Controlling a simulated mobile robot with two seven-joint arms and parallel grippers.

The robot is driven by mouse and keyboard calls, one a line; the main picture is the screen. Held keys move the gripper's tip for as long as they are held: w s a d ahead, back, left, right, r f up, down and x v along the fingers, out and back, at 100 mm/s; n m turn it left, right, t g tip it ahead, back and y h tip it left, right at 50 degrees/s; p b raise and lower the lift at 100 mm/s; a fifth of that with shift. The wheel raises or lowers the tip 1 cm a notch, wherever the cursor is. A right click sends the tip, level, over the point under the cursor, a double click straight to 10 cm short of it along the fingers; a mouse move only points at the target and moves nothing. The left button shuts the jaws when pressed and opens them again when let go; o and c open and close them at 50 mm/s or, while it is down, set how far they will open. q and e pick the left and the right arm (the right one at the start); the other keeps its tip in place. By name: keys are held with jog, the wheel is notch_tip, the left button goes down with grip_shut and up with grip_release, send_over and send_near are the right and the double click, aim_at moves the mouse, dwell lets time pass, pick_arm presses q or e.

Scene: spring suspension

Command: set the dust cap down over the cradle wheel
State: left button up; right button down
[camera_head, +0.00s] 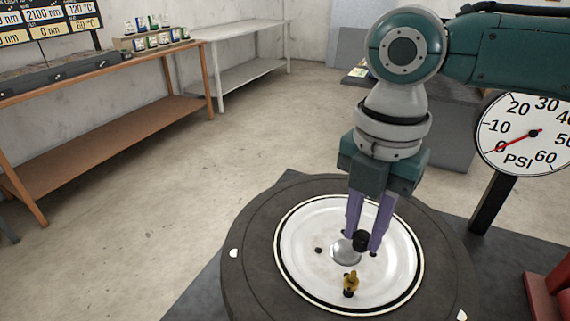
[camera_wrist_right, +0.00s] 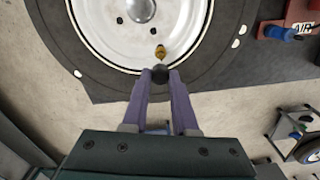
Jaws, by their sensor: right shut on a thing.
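My right gripper (camera_head: 365,246) points down over the wheel, its purple fingers shut on a small black dust cap (camera_head: 361,240). In the right wrist view the cap (camera_wrist_right: 160,74) sits between the fingertips, close to a brass valve stem (camera_wrist_right: 160,52). The cradle wheel lies flat, with a black tyre (camera_head: 250,270) and a white rim (camera_head: 300,225). The brass stem (camera_head: 351,284) stands up from the rim, apart from the cap in the head view. The cap appears held above the wheel; its exact height is unclear. My left gripper is not in view.
A PSI gauge (camera_head: 533,140) on a black post stands right of the wheel. A red block marked AIR (camera_wrist_right: 300,14) and a red stand (camera_head: 545,298) are also at the right. A wooden bench (camera_head: 110,120) and a white table (camera_head: 250,72) stand behind, with open floor between.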

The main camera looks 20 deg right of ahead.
jog(key=shift+r+p, duration=0.2)
jog(key=shift+p, duration=0.15)
jog(key=b, duration=0.3)
send_over(353, 273)
notch_tip(353, 273, down, 4)
jog(key=shift+f, duration=0.8)
jog(key=shift+f+b, duration=0.45)
jog(key=shift+f, duration=0.05)
jog(key=shift+f+b, duration=0.5)
jog(key=shift+f, duration=0.2)
jog(key=c, duration=0.6)
grip_release()
